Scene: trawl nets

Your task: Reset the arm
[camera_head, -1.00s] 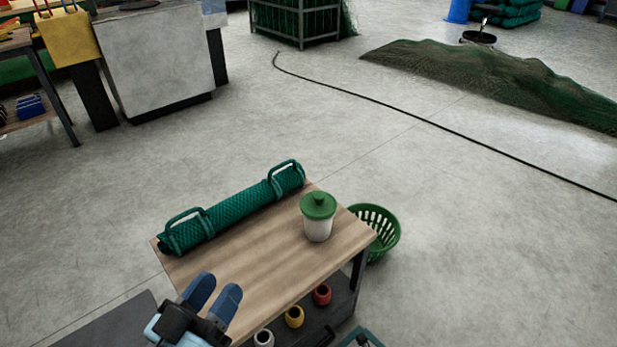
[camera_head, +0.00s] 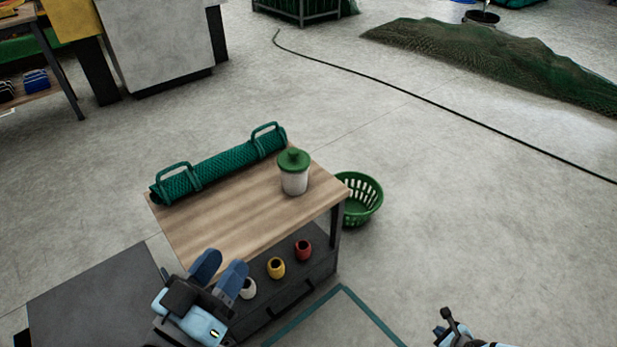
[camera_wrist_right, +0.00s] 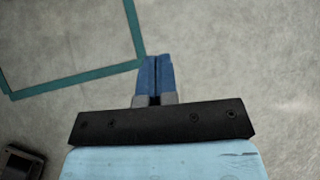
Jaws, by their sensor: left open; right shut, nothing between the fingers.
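My left gripper (camera_head: 219,271) is open and empty, with its blue fingers in front of the near left edge of the wooden-topped table. My right arm (camera_head: 470,332) comes in at the bottom right of the head view, over bare floor; its fingers are not clear there. In the right wrist view my right gripper (camera_wrist_right: 158,62) has its two blue fingers pressed together with nothing between them, above grey floor.
The table (camera_head: 235,222) holds a rolled green net (camera_head: 222,168) with handles and a green-lidded jar (camera_head: 294,174). Several small pots, such as the yellow pot (camera_head: 276,268), stand on its lower shelf. A green basket (camera_head: 361,200) is beside it.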

